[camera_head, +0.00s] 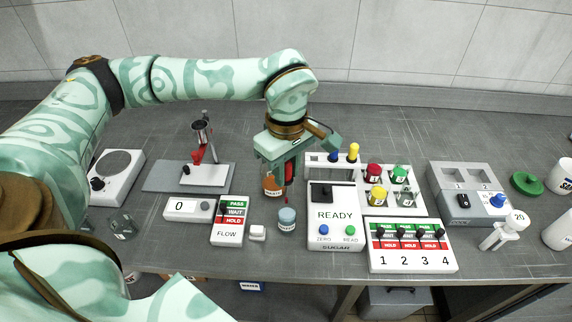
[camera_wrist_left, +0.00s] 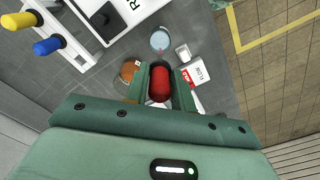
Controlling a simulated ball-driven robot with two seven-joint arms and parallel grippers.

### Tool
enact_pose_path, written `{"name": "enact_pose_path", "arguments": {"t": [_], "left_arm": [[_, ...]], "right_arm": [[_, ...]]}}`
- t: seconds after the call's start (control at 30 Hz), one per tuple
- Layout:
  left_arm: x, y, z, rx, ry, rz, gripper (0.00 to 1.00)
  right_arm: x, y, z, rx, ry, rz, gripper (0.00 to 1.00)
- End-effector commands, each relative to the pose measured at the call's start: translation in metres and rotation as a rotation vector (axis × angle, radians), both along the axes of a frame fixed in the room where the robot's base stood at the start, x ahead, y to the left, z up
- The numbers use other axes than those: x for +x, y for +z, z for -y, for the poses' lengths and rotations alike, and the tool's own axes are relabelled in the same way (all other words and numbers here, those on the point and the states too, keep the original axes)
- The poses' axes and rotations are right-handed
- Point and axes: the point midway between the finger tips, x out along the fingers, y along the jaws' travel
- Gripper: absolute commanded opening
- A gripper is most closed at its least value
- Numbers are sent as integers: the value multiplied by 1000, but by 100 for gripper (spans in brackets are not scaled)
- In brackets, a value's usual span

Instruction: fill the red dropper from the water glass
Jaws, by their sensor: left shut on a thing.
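My left gripper (camera_head: 287,178) hangs over the middle of the table, its fingers pointing down. It is shut on the red dropper (camera_wrist_left: 159,84), whose red bulb shows between the fingers in the left wrist view. In the head view only a thin piece of red shows between the fingers. The water glass (camera_head: 287,220), a small round cup with a pale blue-grey top, stands on the table in front of and below the gripper, apart from it. It also shows in the left wrist view (camera_wrist_left: 160,40). My right gripper is not in view.
A brown waste bottle (camera_head: 271,187) stands close behind the glass. A small white block (camera_head: 257,233) and the FLOW card (camera_head: 229,234) lie left of it. The white READY sugar meter (camera_head: 336,228) is right of it. A rack with blue and yellow droppers (camera_head: 353,152) stands behind.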

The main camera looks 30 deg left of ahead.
Motion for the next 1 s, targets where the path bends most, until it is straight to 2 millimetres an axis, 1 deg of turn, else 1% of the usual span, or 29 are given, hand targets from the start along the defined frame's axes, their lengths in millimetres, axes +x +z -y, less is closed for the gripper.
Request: {"name": "enact_pose_path", "arguments": {"t": [0.03,0.13,0.23,0.37,0.67,1.0], "left_arm": [[0,-6,0,0,0,-1,4],[0,-11,0,0,-1,-1,4],[0,-17,0,0,-1,-1,4],[0,-25,0,0,-1,-2,4],[0,-41,0,0,-1,-1,4],[0,-61,0,0,-1,-1,4]], "right_arm": [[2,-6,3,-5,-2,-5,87],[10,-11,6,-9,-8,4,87],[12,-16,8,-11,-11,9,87],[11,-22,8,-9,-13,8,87],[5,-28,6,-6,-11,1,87],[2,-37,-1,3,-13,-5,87]]}}
